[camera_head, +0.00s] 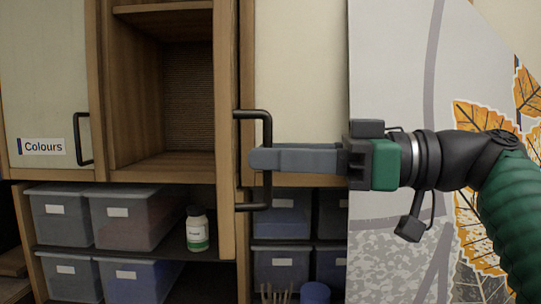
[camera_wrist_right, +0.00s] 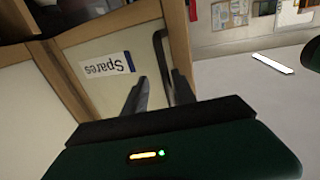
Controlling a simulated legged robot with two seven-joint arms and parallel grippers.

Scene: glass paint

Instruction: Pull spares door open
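The spares door (camera_head: 226,130) stands swung out, nearly edge-on in the head view. Its black handle (camera_head: 268,188) sticks out to the right. In the right wrist view the door shows its upside-down "Spares" label (camera_wrist_right: 107,66) and the handle (camera_wrist_right: 159,47). My right gripper (camera_head: 255,158) is at mid-height of the handle, and its near finger hides part of the bar. In the right wrist view the right gripper (camera_wrist_right: 159,76) has its fingers apart, with the handle between them and room around it. My left gripper is not in view.
The open compartment (camera_head: 188,95) left of the door looks empty. The "Colours" door (camera_head: 45,90) is at far left. Below are grey bins (camera_head: 125,215) and a white bottle (camera_head: 197,232). A leaf-patterned panel (camera_head: 395,75) stands at right, behind my right arm.

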